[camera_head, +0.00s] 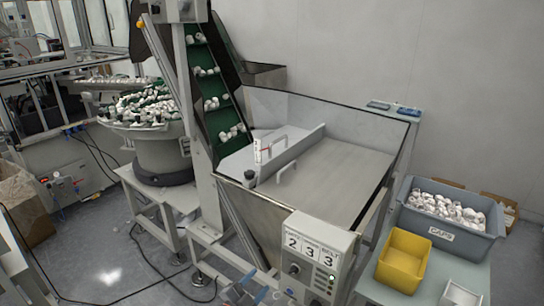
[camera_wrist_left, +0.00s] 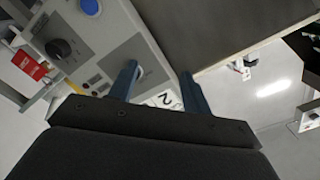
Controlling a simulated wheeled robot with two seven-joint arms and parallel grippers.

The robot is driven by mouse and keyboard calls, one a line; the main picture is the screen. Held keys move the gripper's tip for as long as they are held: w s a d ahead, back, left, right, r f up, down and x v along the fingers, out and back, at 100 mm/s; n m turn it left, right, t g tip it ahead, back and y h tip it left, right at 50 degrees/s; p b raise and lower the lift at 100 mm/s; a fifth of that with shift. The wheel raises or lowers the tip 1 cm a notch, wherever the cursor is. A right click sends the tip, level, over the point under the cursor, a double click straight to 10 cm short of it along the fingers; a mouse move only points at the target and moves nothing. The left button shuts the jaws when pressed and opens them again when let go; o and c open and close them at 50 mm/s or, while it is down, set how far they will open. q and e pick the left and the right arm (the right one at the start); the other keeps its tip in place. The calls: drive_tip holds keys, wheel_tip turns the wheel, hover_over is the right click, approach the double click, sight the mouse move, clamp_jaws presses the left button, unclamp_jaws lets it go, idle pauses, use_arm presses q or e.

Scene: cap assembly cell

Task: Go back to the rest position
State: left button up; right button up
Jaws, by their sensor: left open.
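My left gripper (camera_head: 248,292) shows at the bottom edge of the head view, low in front of the hopper and left of the control box. In the left wrist view its two blue-grey fingers (camera_wrist_left: 160,88) stand apart with nothing between them. Behind the fingers is the control box (camera_wrist_left: 115,45) with a dark knob, buttons and a number plate showing a 2. In the head view the control box (camera_head: 318,258) shows 2 3 3 and hangs on the hopper's front. My right gripper is not in view.
The metal hopper (camera_head: 345,170) stands in the middle, with a green cleated conveyor (camera_head: 208,88) rising beside it. A bowl feeder (camera_head: 160,150) with white caps is at left. At right, a table holds a grey caps bin (camera_head: 440,236), a yellow bin (camera_head: 403,261) and a white tray (camera_head: 461,296).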

use_arm(q)
drive_tip(key=s+a+f+n+g+y, duration=0.2)
drive_tip(key=a+f+n+g+y, duration=0.3)
drive_tip(key=a+f+n+y, duration=0.5)
drive_tip(key=s+f+n+g, duration=0.2)
drive_tip(key=s+f+g, duration=0.2)
drive_tip(key=s, duration=1.1)
drive_tip(key=s+f+n+g+h, duration=0.1)
drive_tip(key=s+f+g, duration=0.3)
drive_tip(key=s, duration=1.2)
wheel_tip(320, 180, down, 5)
drive_tip(key=shift+a+r+n, duration=0.1)
drive_tip(key=shift+a+n, duration=0.2)
drive_tip(key=shift+n, duration=0.1)
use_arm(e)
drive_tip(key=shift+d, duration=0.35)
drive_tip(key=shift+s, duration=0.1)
